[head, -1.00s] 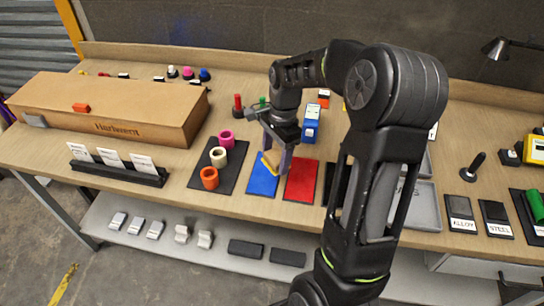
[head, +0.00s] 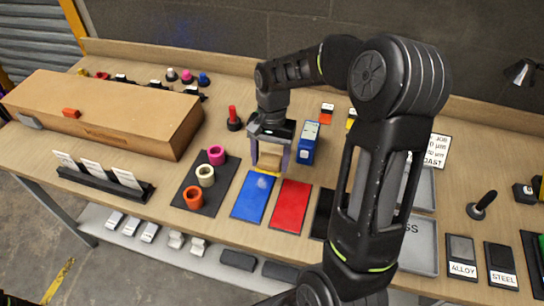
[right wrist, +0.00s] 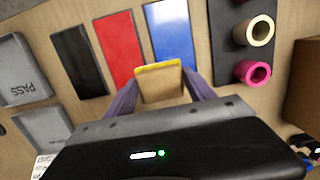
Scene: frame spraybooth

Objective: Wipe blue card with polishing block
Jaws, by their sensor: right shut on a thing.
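The blue card (head: 253,198) lies flat on the workbench, left of a red card (head: 291,206); it also shows in the right wrist view (right wrist: 168,30). My right gripper (head: 268,165) is shut on the polishing block (head: 271,155), a tan block with a yellow lower edge. The block is at the far end of the blue card in the head view. In the right wrist view the block (right wrist: 160,85) sits between the fingers and its yellow edge overlaps the card's near end. I cannot tell whether it touches the card. My left gripper is not in view.
A blue box (head: 308,143) stands close right of my gripper. A black card (right wrist: 78,60) lies beyond the red one. Grey trays (head: 419,246) are farther right.

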